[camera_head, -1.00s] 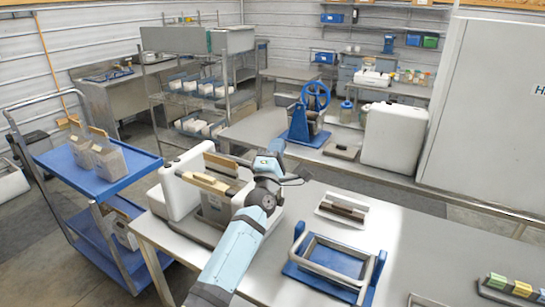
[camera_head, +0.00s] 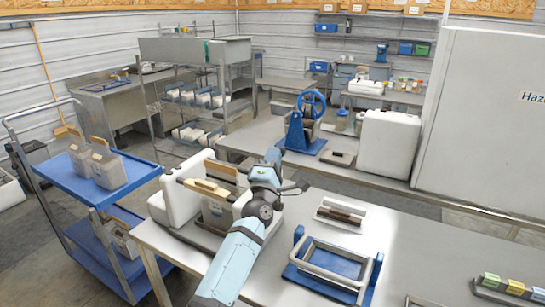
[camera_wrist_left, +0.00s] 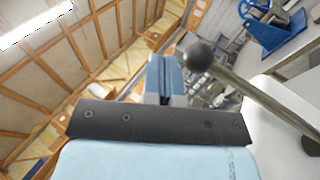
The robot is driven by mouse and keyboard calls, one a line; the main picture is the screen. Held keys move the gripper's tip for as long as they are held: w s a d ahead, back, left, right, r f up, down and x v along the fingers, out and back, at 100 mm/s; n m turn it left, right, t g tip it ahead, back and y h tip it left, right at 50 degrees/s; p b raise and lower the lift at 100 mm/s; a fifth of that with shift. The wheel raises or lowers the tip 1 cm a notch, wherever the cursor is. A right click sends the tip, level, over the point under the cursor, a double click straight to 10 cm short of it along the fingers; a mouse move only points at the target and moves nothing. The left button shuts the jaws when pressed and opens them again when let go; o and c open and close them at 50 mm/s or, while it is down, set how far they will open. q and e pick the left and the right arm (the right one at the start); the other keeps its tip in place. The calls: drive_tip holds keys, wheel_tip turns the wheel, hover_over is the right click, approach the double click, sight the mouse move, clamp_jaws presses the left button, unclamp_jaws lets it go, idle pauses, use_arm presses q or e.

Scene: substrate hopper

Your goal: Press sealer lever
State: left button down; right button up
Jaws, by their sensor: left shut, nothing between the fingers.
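The sealer lever shows in the left wrist view as a grey metal rod (camera_wrist_left: 252,95) ending in a dark ball knob (camera_wrist_left: 199,55). My left gripper (camera_wrist_left: 165,75) has its fingers together and empty, just left of the knob in that view; I cannot tell whether they touch. In the head view, my left gripper (camera_head: 272,157) is above the right side of the white sealer (camera_head: 182,170). A bag with a tan top (camera_head: 212,188) stands in the sealer. My arm hides part of the sealer, and I cannot make out the lever in the head view. My right gripper is not in view.
A blue cradle with a pale frame (camera_head: 335,262) and a white tray with dark bars (camera_head: 341,213) are right of my arm. A blue cart (camera_head: 118,182) holds bags at the left. A blue hand-wheel machine (camera_head: 305,125) stands on the bench behind.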

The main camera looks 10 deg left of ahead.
use_arm(q)
drive_tip(key=s+a+r+p, duration=0.1)
drive_tip(key=s+p, duration=0.4)
drive_tip(key=s, duration=0.5)
drive_tip(key=shift+a+r+p, duration=0.3)
drive_tip(key=shift+r+p, duration=0.05)
drive_tip(key=shift+r, duration=0.2)
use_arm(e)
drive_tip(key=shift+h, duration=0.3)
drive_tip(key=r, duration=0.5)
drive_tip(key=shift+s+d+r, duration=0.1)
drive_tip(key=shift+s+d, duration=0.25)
